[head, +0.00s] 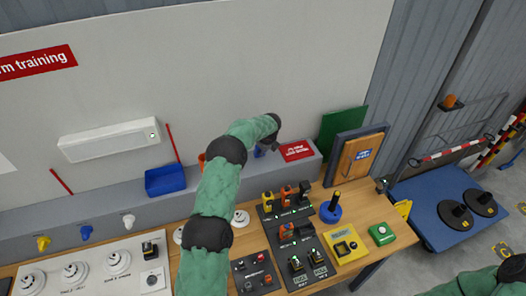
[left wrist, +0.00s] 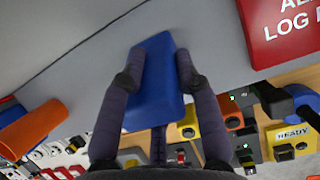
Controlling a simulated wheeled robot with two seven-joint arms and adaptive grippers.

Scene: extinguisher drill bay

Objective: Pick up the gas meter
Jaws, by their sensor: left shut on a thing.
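My left gripper (head: 262,149) is over the grey ledge at the back of the bench. In the left wrist view its two fingers (left wrist: 160,78) are shut on the sides of a blue box-shaped thing (left wrist: 158,95). In the head view only a small blue part (head: 259,153) of it shows under the gripper. I cannot tell from its visible plain face whether it is the gas meter. Small handheld devices stand in dark docks on the bench: a yellow one (head: 268,200), an orange one (head: 287,196) and a black one (head: 304,190). My right gripper is out of view.
The grey ledge (head: 100,212) runs along the wall, with a blue bin (head: 165,180) and a red sign (head: 297,151). A wooden framed board (head: 355,156) stands at its right end. A yellow box (head: 345,244) and a green box (head: 382,234) crowd the bench front.

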